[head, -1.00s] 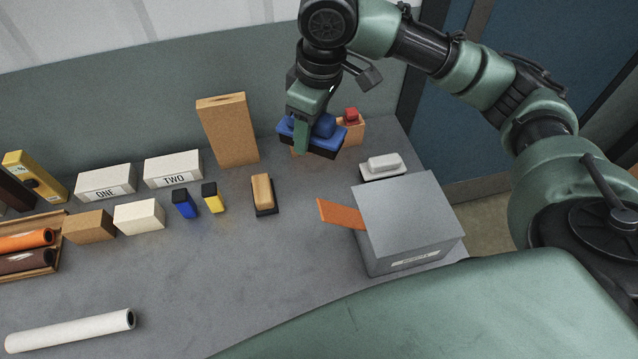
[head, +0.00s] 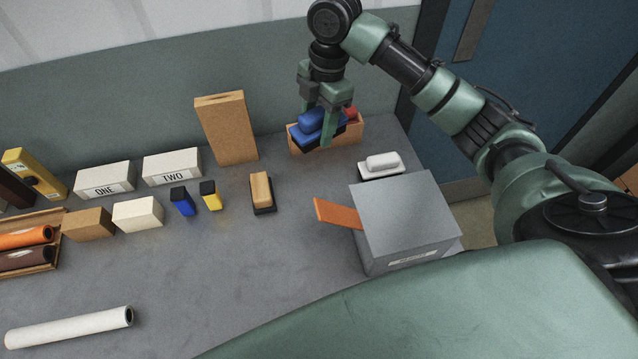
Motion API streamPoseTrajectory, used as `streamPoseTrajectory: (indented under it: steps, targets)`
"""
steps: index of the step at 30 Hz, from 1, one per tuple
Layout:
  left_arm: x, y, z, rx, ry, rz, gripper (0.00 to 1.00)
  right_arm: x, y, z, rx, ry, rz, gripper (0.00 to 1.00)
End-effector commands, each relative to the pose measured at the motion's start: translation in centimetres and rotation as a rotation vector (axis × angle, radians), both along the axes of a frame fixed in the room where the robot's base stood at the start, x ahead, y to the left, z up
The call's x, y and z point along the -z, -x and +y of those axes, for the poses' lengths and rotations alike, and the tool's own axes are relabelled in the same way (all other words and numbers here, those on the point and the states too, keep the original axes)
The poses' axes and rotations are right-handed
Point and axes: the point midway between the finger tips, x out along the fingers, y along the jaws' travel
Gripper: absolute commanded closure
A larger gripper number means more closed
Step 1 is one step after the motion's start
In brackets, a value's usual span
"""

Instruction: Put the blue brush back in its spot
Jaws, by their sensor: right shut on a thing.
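The blue brush (head: 312,121), with a dark base, is in the jaws of my right gripper (head: 325,128). It is tilted, at the left part of a tan wooden box (head: 351,137) at the back of the table. A red brush (head: 350,113) shows in the right part of that box. The gripper's fingers come down from above and are shut on the blue brush. The brush's lower edge overlaps the box opening in the picture; I cannot tell whether it touches the bottom. My left gripper is not in view.
A white brush (head: 382,165) and a grey box (head: 405,220) with an orange piece sticking out stand to the right. A tall tan block (head: 227,128) stands left of the wooden box. A wooden-handled brush (head: 262,192) lies in front. The table's front middle is clear.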

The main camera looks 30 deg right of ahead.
Motion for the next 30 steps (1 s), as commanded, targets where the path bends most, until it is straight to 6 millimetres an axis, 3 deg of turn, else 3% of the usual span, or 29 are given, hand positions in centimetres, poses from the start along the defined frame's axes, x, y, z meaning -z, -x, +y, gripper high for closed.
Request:
streamPoseTrajectory:
  steps: [15, 30]
  targets:
    - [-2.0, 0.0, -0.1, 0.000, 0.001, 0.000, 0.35, 12.3, 0.1, 0.0, -0.004, 0.001, 0.004, 0.89]
    - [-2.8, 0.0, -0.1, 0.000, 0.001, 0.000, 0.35, 18.8, 0.1, 0.0, -0.004, 0.001, 0.001, 0.89]
